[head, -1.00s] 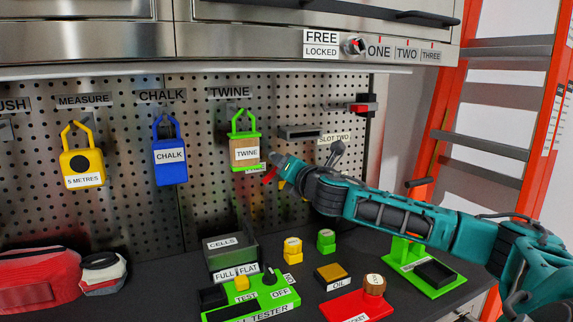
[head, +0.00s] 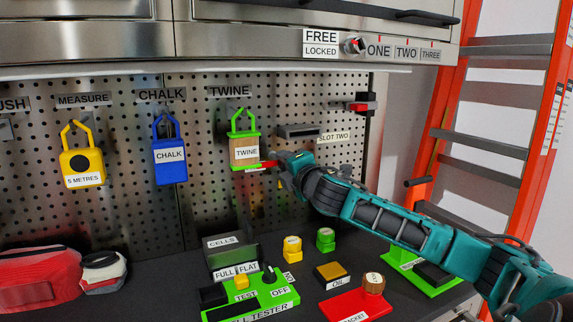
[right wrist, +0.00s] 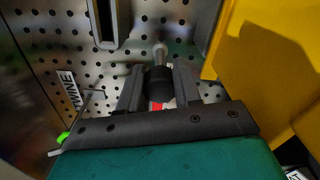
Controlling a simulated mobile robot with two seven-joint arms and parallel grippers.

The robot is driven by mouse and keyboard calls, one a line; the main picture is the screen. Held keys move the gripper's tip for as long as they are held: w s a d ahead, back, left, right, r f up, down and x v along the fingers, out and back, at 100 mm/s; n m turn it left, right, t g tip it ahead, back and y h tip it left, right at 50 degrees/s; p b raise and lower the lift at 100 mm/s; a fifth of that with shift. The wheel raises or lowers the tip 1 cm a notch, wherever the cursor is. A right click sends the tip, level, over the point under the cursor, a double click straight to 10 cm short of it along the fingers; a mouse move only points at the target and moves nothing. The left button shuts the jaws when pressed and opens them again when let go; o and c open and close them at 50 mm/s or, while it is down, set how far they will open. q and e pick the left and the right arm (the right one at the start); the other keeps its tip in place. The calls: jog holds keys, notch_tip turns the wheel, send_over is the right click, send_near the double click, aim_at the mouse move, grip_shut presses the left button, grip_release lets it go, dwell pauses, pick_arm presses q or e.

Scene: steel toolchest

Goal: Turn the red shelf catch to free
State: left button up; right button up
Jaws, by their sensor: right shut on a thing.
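The red shelf catch (head: 265,164) shows as a thin red piece at the tip of my right gripper (head: 281,169), just under the TWINE holder. In the right wrist view, my right gripper (right wrist: 159,92) is shut on a dark round grip (right wrist: 160,83) on a metal shaft standing out from the pegboard. A little of the red catch (right wrist: 156,105) shows below the grip; my fingers hide the rest. My left gripper is not in view.
The green-framed twine holder (head: 245,138) hangs close above the gripper tip. A dark bracket (head: 299,131) sits above my wrist, and a red and black fitting (head: 362,106) lies further right. Below are the cell tester (head: 250,300) and yellow and green blocks.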

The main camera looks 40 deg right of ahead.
jog(key=shift+d, duration=0.1)
dwell(0.4)
jog(key=o, duration=1.1)
jog(key=shift+c, duration=0.2)
jog(key=shift+s, duration=0.1)
jog(key=v, duration=1.2)
jog(key=shift+s+b, duration=0.4)
jog(key=shift+b, duration=0.05)
